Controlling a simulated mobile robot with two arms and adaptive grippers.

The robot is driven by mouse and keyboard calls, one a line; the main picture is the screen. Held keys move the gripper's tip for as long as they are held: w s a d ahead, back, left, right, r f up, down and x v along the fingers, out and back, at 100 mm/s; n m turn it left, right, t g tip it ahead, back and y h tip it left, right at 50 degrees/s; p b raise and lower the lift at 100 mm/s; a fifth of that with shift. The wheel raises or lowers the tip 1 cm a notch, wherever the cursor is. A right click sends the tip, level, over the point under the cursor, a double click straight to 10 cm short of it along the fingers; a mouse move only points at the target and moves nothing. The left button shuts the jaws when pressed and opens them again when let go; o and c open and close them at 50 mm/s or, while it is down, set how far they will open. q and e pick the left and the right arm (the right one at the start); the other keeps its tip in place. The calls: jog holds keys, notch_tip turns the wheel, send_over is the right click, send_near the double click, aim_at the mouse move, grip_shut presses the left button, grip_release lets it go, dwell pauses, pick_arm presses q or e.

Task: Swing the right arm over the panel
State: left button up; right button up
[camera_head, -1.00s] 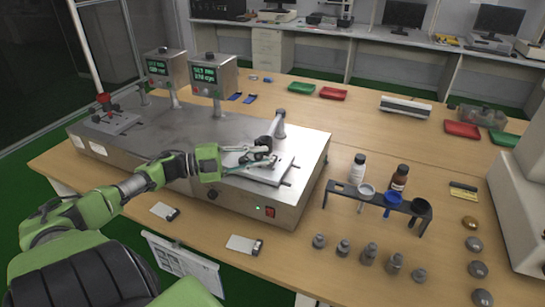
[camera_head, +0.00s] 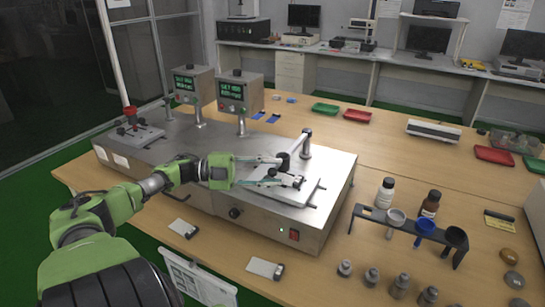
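The silver test machine (camera_head: 215,150) stands on the wooden table. Its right arm (camera_head: 295,148), a grey and dark rod linkage, runs from the post at the back right down toward the light flat panel (camera_head: 290,192) on the machine's top. My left gripper (camera_head: 285,172) points right at the panel's left side, its two thin fingers spread apart. The fingertips are close to the arm's low end and the small clamp parts there; I cannot tell whether they touch. My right gripper is not in view.
Two display boxes (camera_head: 240,93) rise behind the machine. A black rack (camera_head: 410,228) with cups, two bottles (camera_head: 385,192) and several grey weights (camera_head: 372,278) stand at the right. Trays (camera_head: 325,109) lie at the back. The table between the machine and the rack is clear.

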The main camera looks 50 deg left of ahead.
pick_arm(q)
jog(key=shift+a, duration=0.1)
jog(key=shift+s, duration=0.1)
jog(key=v, duration=1.2)
dwell(0.4)
